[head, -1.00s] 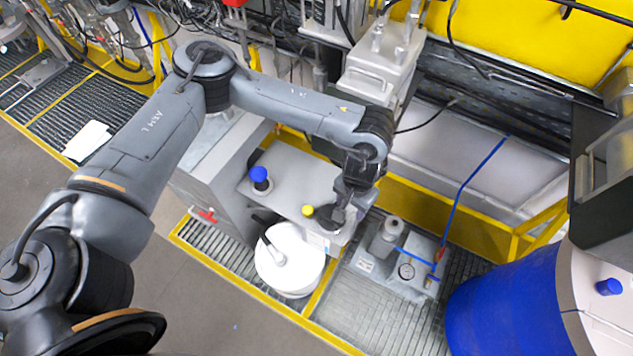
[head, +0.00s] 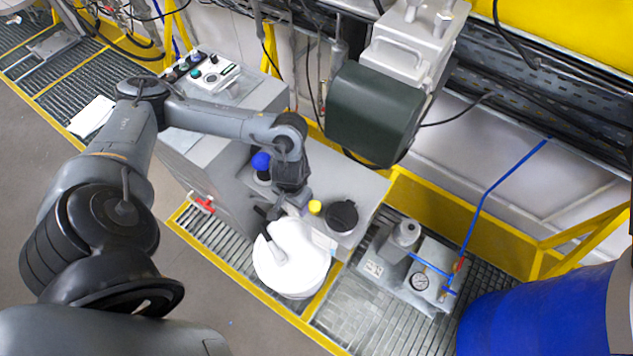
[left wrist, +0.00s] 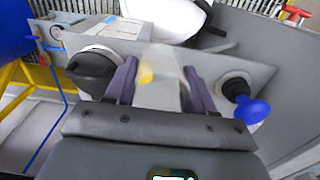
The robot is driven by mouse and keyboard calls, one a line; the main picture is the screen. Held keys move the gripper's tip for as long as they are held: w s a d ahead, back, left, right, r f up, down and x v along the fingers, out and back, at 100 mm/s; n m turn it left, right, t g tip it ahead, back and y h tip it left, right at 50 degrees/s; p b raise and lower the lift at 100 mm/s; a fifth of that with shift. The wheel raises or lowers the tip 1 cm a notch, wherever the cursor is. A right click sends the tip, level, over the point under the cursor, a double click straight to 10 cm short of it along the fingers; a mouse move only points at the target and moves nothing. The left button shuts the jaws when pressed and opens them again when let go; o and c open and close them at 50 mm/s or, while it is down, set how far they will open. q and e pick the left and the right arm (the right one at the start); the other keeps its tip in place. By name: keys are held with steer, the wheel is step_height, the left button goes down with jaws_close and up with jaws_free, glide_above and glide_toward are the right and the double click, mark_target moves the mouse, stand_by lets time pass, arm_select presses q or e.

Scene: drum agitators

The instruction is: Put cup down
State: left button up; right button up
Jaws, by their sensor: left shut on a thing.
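The cup (left wrist: 163,88) is a pale, blurred, partly see-through shape between the two fingers of my left gripper (left wrist: 160,92) in the left wrist view. The gripper is shut on it. A yellow cap (left wrist: 145,75) shows behind or through the cup. In the head view my left gripper (head: 288,203) is over the front of the grey cabinet top (head: 350,180), between the blue knob (head: 261,162) and the yellow cap (head: 315,207). I cannot tell whether the cup touches the surface. My right gripper is not in view.
A black round cap (head: 342,216) sits on the cabinet top at right. A white drum (head: 292,268) stands in front. A dark green box (head: 375,115) overhangs the back. A pump unit (head: 415,270) and a blue drum (head: 545,310) are to the right.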

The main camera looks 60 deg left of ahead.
arm_select(q)
steer(key=s+a+f+b, duration=0.3)
steer(key=s+a+f, duration=0.1)
steer(key=s+f, duration=0.25)
steer(key=w+a, duration=0.2)
steer(key=w, duration=0.2)
steer(key=w+a, duration=0.2)
steer(key=w, duration=0.3)
steer(key=w+a, duration=0.2)
steer(key=w, duration=0.2)
steer(key=shift+w+a+r, duration=0.1)
steer(key=shift+w, duration=0.25)
steer(key=shift+w+a, duration=0.2)
steer(key=shift+w, duration=0.25)
steer(key=shift+w+a, duration=0.2)
steer(key=shift+w, duration=0.25)
steer(key=shift+f+b, duration=0.3)
steer(key=shift+f, duration=1.45)
steer(key=shift+s+f, duration=0.1)
steer(key=o, duration=1)
